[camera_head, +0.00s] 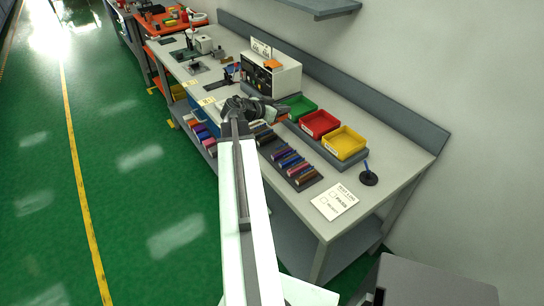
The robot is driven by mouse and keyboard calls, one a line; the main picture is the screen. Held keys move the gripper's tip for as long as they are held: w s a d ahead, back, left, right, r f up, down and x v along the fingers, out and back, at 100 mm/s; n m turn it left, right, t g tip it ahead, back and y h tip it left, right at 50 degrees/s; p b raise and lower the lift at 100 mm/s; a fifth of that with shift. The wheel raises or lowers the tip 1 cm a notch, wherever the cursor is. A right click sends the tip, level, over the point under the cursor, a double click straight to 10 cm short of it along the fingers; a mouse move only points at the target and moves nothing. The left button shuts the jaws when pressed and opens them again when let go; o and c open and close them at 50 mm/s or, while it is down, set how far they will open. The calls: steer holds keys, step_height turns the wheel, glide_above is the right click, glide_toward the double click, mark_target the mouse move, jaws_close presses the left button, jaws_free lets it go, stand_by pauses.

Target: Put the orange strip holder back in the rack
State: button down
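My arm reaches up over the workbench. My gripper (282,115) is at its far end, low over the bench beside the green bin. A small orange patch shows at the fingertips; I cannot tell whether it is the orange strip holder, or whether the fingers are open or shut. A dark rack (307,180) with a row of coloured pieces lies on the bench to the right of my arm. Part of the bench is hidden behind the arm.
Green (299,106), red (319,123) and yellow (345,142) bins stand along the back, right of the white box (283,78). A paper card (335,201) and a pen stand (368,177) are at the right end. Tools crowd the far left. The green floor at left is clear.

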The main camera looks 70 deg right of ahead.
mark_target(281, 120)
steer(key=f, duration=0.1)
steer(key=f+b, duration=0.1)
steer(key=f, duration=0.1)
steer(key=shift+w+a+f+m+g, duration=0.1)
steer(key=shift+w+a+m+g, duration=0.25)
steer(key=shift+m+g, duration=0.05)
steer(key=shift+a+f+g+y+b, duration=0.1)
steer(key=shift+a+g+y+b, duration=0.2)
steer(key=shift+y, duration=0.1)
steer(key=shift+s+a+m, duration=0.1)
steer(key=shift+s+m, duration=0.05)
steer(key=shift+m, duration=0.15)
step_height(281, 120, down, 10)
steer(key=b, duration=1)
steer(key=shift+r, duration=0.25)
steer(key=c, duration=2.1)
jaws_free()
steer(key=shift+f, duration=0.15)
steer(key=o, duration=0.5)
steer(key=shift+c, duration=0.2)
